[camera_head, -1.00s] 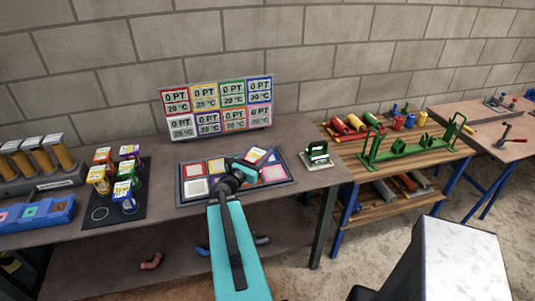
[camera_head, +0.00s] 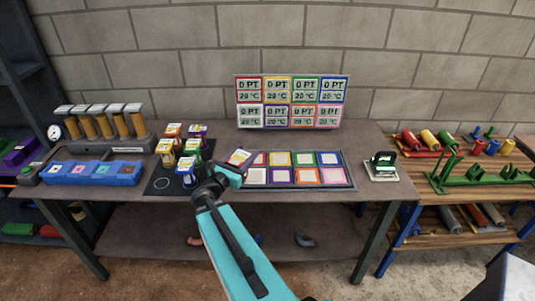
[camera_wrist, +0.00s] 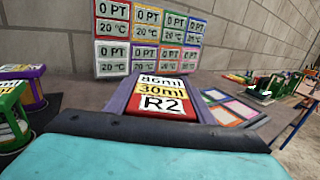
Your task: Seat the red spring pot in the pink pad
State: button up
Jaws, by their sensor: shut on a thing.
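My gripper (camera_head: 230,173) is shut on the red spring pot (camera_head: 240,156), at the left end of the pad tray. In the wrist view the pot (camera_wrist: 165,101) shows a red face and a label with "R2", between the jaws. The pot seems to be above the table; its underside is hidden. The pink pad (camera_head: 332,175) is the front right square of the tray, with a pale centre, and looks empty. It lies well to the right of my gripper.
The dark tray (camera_head: 352,183) holds several coloured pads in two rows. Several other pots stand on a black mat (camera_head: 160,184) to the left. A panel of readouts (camera_head: 291,102) stands behind the tray. A small green device (camera_head: 381,166) sits to the right.

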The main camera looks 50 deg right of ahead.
jog(key=w+a+n+t, duration=0.1)
jog(key=w+a, duration=0.2)
jog(key=a, duration=0.3)
jog(key=w+a+t+y+b, duration=0.1)
jog(key=w+a, duration=0.2)
jog(key=a, duration=0.4)
jog(key=w+a+n+t+b, duration=0.1)
jog(key=w+a+t, duration=0.1)
jog(key=a, duration=0.5)
jog(key=shift+w+a+f+n, duration=0.2)
jog(key=shift+w+f+n, duration=0.15)
jog(key=shift+w, duration=0.45)
jog(key=a+n+t+y+b, duration=0.1)
jog(key=a+t, duration=0.1)
jog(key=a, duration=1)
jog(key=w+a+f+n+t+y+b, duration=0.1)
jog(key=a+n+y, duration=0.1)
jog(key=a, duration=0.9)
jog(key=shift+w+a+t, duration=0.3)
jog(key=shift+a+t, duration=0.05)
jog(key=shift+t, duration=0.05)
jog(key=shift+f, duration=0.15)
